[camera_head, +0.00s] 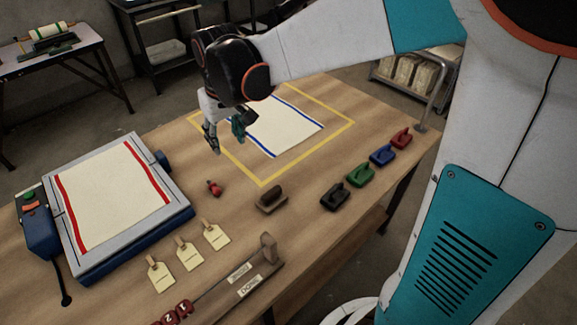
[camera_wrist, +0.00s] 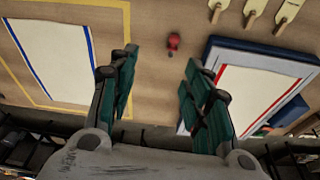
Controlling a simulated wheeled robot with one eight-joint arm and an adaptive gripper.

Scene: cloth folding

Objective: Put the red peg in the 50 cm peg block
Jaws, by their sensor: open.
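The small red peg (camera_head: 213,188) lies on the wooden table, right of the grey-and-blue board. It also shows in the wrist view (camera_wrist: 174,42), beyond the gap between the fingertips. My gripper (camera_head: 227,142) is open and empty above the table, farther back than the peg and apart from it. Its two teal fingers show wide apart in the wrist view (camera_wrist: 160,60). A wooden rail (camera_head: 225,285) with an upright end block and two white labels lies at the front. The label writing is too small to read, so I cannot tell which part is the 50 cm peg block.
A red-striped cloth (camera_head: 112,195) lies on the board (camera_head: 185,215). A blue-striped cloth (camera_head: 280,125) lies inside a yellow outline. A brown handled block (camera_head: 271,202), three tags (camera_head: 187,255) and several coloured handled blocks (camera_head: 360,175) stand around. Bare table surrounds the peg.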

